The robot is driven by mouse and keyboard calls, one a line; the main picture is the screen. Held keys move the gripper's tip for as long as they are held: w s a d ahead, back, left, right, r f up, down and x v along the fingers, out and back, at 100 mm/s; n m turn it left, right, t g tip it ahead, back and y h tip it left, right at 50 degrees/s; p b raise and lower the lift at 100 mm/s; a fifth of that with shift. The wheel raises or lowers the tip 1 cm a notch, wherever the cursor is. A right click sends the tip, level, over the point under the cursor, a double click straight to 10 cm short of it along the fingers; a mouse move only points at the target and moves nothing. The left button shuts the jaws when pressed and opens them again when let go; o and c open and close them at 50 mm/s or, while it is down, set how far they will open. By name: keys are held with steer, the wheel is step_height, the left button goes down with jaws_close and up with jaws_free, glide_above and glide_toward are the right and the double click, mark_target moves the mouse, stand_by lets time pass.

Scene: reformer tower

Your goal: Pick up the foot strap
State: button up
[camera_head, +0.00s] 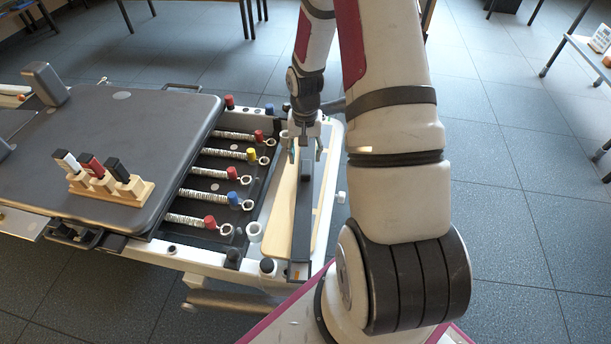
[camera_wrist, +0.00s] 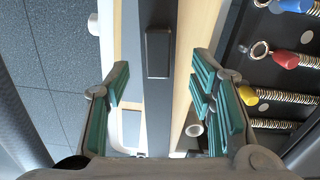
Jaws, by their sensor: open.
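A long dark strip that looks like the foot strap (camera_head: 302,225) lies lengthwise over the pale wooden board (camera_head: 281,212) at the right end of the reformer. In the wrist view the strip (camera_wrist: 158,115) runs up the middle, with a raised dark block (camera_wrist: 158,52) on it. My gripper (camera_head: 305,154) points down over the far part of the strip. In the wrist view my gripper (camera_wrist: 161,82) is open, with teal-padded fingers on either side of the strip. Nothing is held. I cannot tell how high the fingertips are above the strip.
Several springs with coloured ends (camera_head: 230,173) lie left of the board. White frame edges and posts surround the board. Open tiled floor (camera_head: 530,200) lies to the right.

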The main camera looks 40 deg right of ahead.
mark_target(306, 167)
steer(key=shift+d+f+b, duration=0.15)
steer(key=shift+f+b, duration=1.45)
steer(key=shift+f, duration=1.7)
jaws_close()
